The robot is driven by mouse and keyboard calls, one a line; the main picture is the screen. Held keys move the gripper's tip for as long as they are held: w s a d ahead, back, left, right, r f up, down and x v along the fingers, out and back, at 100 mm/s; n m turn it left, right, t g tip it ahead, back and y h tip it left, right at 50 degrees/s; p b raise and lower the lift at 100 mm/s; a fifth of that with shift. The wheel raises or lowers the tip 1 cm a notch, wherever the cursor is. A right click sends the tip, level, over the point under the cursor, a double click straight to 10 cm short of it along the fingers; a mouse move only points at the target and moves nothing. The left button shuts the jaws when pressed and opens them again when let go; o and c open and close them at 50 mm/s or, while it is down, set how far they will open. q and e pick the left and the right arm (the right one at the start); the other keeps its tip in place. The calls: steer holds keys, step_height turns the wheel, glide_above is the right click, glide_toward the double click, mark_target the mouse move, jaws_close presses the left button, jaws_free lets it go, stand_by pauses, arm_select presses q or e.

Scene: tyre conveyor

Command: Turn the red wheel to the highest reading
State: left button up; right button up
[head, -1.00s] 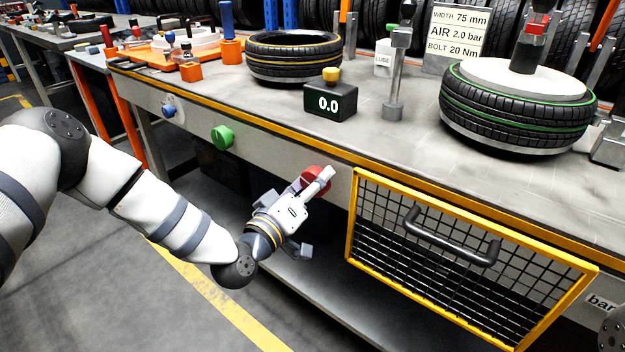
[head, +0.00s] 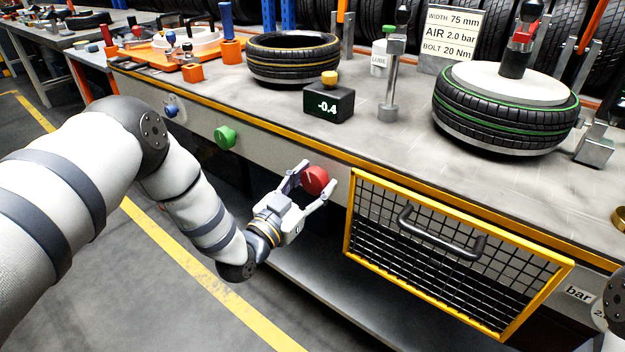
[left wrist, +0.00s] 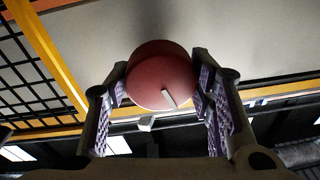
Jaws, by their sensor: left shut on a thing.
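The red wheel (head: 315,180) is a round knob on the front panel of the bench, left of the yellow-framed mesh guard. My left gripper (head: 319,184) has its fingers on either side of the wheel and is shut on it. In the left wrist view the wheel (left wrist: 160,72) sits between the purple-ridged finger pads. A pale line mark (left wrist: 168,98) shows on its face. The dark display box (head: 328,103) on the bench, with a yellow knob on top, reads -0.4. My right gripper is out of view.
A green knob (head: 225,137) and a blue knob (head: 171,110) sit further left on the panel. The yellow mesh guard (head: 457,322) with a dark handle (head: 440,240) is close on the right.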

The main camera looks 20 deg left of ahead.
arm_select(q)
steer(key=shift+m, duration=1.5)
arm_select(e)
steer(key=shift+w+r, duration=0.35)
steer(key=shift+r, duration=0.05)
arm_select(q)
steer(key=shift+m+h+p, duration=0.3)
steer(key=o, duration=1.2)
steer(key=shift+c, duration=0.2)
steer(key=shift+s+f, duration=0.1)
steer(key=v, duration=1.2)
